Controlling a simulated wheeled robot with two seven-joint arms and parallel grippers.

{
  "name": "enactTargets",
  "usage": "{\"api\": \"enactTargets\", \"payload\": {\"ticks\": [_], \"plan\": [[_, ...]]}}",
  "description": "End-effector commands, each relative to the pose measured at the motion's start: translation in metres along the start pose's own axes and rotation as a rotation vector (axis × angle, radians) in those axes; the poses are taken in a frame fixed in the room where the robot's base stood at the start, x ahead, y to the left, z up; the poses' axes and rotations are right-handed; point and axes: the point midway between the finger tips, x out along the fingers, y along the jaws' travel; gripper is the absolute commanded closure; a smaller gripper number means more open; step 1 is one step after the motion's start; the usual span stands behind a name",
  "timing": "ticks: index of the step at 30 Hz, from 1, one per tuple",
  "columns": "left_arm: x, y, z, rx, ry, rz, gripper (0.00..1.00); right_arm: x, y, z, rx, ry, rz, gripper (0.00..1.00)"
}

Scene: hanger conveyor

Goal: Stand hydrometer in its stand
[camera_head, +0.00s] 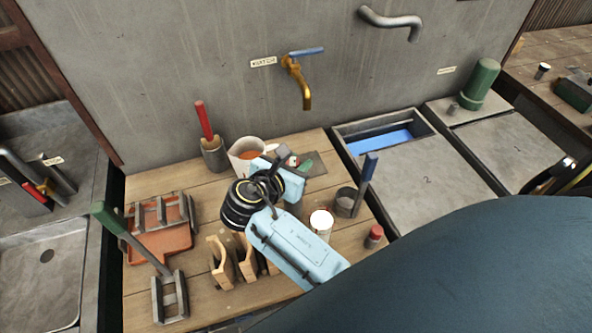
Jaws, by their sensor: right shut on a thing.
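My right gripper (278,178) is over the back middle of the wooden table, beyond its black wrist joint. It is shut, but the hand hides its fingertips and what lies between them. I cannot tell for certain which thing is the hydrometer. A blue-handled tool (369,167) stands nearly upright at a round grey holder (345,203), right of the gripper. A red-handled tool (203,121) stands in a grey holder (215,157) at the back left. A green-handled tool (118,226) slants down to a grey frame (169,298) at the front left. My left gripper is out of view.
Wooden racks (219,263), a white-topped can (321,222) and a red-capped jar (374,236) stand nearby. An orange tray (160,243) lies left. A brass tap (300,80) projects from the wall.

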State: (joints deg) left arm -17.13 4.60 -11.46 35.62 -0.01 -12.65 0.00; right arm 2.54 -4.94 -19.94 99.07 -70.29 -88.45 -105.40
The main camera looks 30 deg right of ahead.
Motion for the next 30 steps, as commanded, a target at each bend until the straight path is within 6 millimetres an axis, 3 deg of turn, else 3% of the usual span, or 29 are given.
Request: {"api": "enactTargets", "payload": {"ticks": [5, 17, 18, 21, 22, 30], "plan": [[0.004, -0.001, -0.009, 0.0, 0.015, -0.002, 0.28, 0.009, 0.0, -0.02, -0.002, 0.0, 0.0, 1.0], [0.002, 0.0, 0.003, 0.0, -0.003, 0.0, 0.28, 0.01, 0.0, -0.024, -0.002, 0.0, 0.0, 1.0], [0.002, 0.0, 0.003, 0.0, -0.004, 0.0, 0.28, 0.01, 0.0, -0.024, -0.001, 0.0, 0.0, 0.67], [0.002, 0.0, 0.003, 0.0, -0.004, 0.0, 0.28, 0.01, 0.0, -0.024, -0.001, 0.0, 0.0, 0.54], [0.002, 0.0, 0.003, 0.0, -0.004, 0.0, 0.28, 0.01, 0.0, -0.024, -0.001, 0.0, 0.0, 0.5], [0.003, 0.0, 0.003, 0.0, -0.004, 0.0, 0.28, 0.01, 0.0, -0.023, -0.001, 0.0, 0.0, 0.5]]}}
